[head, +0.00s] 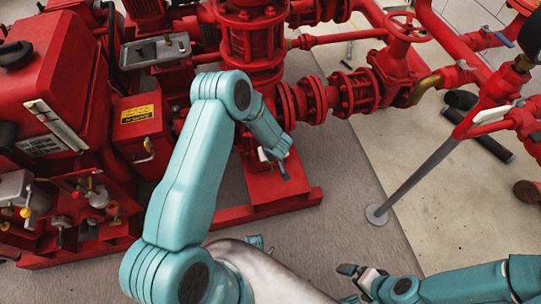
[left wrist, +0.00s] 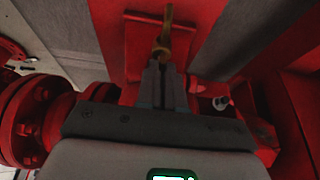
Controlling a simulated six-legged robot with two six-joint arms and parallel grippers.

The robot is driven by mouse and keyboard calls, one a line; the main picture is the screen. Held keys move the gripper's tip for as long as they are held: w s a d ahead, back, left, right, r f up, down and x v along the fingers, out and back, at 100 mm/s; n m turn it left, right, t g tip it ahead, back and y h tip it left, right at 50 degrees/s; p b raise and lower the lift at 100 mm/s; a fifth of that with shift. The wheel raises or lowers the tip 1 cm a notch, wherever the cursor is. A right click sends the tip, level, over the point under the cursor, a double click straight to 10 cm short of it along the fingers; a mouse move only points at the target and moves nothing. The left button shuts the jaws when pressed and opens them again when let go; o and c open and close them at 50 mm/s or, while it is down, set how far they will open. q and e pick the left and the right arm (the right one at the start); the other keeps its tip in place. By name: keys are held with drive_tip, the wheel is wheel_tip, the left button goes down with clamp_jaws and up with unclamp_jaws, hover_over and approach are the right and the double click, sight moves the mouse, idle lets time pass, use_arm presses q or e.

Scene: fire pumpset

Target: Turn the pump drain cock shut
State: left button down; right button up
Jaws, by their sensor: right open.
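The pump drain cock (left wrist: 163,42) is a small brass fitting low on the red pump, seen in the left wrist view. My left gripper (left wrist: 161,72) is at it, with its dark fingers close together and the brass end between the fingertips. In the head view my left gripper (head: 282,170) points down beside the pump casing, and my arm hides the cock there. My right gripper (head: 350,283) is open and empty at the bottom of the head view, apart from the pump.
A red engine block (head: 50,80) stands at the left. A red valve handwheel (head: 405,27) and flanged pipes run across the upper right. A grey pipe stand (head: 415,182) rises from the floor.

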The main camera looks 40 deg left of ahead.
use_arm(q)
drive_tip(key=shift+m, duration=0.4)
drive_tip(key=shift+s+a+m+t+h+p, duration=0.1)
drive_tip(key=shift+m+t+h+p, duration=0.2)
drive_tip(key=shift+m+p, duration=0.15)
drive_tip(key=m, duration=0.2)
drive_tip(key=shift+a+m+t+h, duration=0.1)
drive_tip(key=shift+m+t+h, duration=0.2)
drive_tip(key=shift+m, duration=0.05)
drive_tip(key=m+h, duration=0.1)
drive_tip(key=m, duration=0.1)
drive_tip(key=shift+a+m+p, duration=0.15)
drive_tip(key=shift+m+p, duration=0.25)
drive_tip(key=shift+m+t+h, duration=0.3)
drive_tip(key=shift+m+h, duration=0.1)
drive_tip(key=shift+m, duration=0.5)
drive_tip(key=shift+a+f+m+h+b, duration=0.1)
drive_tip(key=shift+m+h+b, duration=0.15)
drive_tip(key=shift+m+b, duration=0.25)
drive_tip(key=shift+a+f+m+h+b, duration=0.1)
drive_tip(key=shift+m+h+b, duration=0.2)
drive_tip(key=shift+m, duration=0.4)
drive_tip(key=shift+r+m+h+b, duration=0.2)
drive_tip(key=shift+m+h+b, duration=0.15)
drive_tip(key=shift+m+b, duration=0.75)
